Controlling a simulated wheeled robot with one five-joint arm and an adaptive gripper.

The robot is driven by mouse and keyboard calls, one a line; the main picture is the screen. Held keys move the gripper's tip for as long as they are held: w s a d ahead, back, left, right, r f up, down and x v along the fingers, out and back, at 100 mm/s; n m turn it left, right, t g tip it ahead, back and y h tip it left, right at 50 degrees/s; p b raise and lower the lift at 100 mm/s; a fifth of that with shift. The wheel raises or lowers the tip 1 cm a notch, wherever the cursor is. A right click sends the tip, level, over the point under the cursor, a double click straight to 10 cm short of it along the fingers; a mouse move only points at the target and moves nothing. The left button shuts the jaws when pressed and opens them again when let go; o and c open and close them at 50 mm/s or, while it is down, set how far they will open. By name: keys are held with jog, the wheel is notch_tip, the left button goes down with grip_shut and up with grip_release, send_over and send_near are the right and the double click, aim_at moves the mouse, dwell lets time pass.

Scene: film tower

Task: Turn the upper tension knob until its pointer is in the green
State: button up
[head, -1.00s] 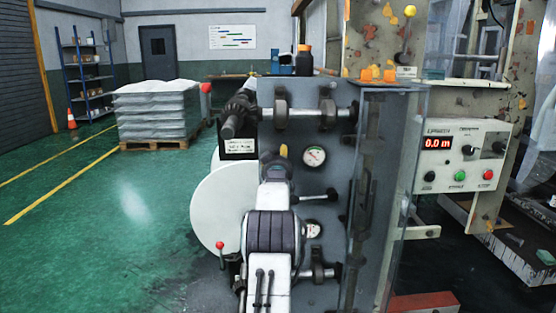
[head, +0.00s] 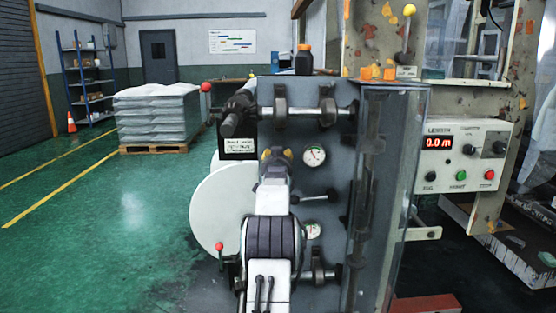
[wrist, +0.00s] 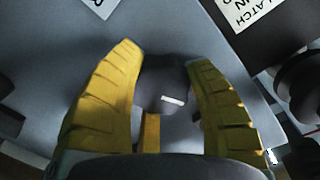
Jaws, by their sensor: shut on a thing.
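The upper tension knob (wrist: 165,82) is a dark round knob with a white pointer line, in the wrist view. My gripper's two yellow fingers (wrist: 166,95) are closed around it, one on each side. In the head view my gripper (head: 276,154) reaches the grey machine panel (head: 330,225), its yellow tips to the left of the upper round dial (head: 314,156); the arm and gripper hide the knob there. The dial has a white face and a dark needle; its coloured zones are too small to read surely.
A horizontal shaft (head: 305,112) with dark collars runs above my gripper. A lever (head: 315,198) and a lower dial (head: 313,231) sit below the upper dial. A clear guard (head: 385,200) stands to the right, with a control box (head: 464,155) beyond it.

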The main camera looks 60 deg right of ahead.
jog(key=shift+m, duration=1.1)
jog(key=shift+w, duration=0.1)
jog(key=o, duration=1.2)
jog(key=shift+a, duration=0.15)
jog(key=shift+v, duration=5.85)
jog(key=shift+r, duration=0.1)
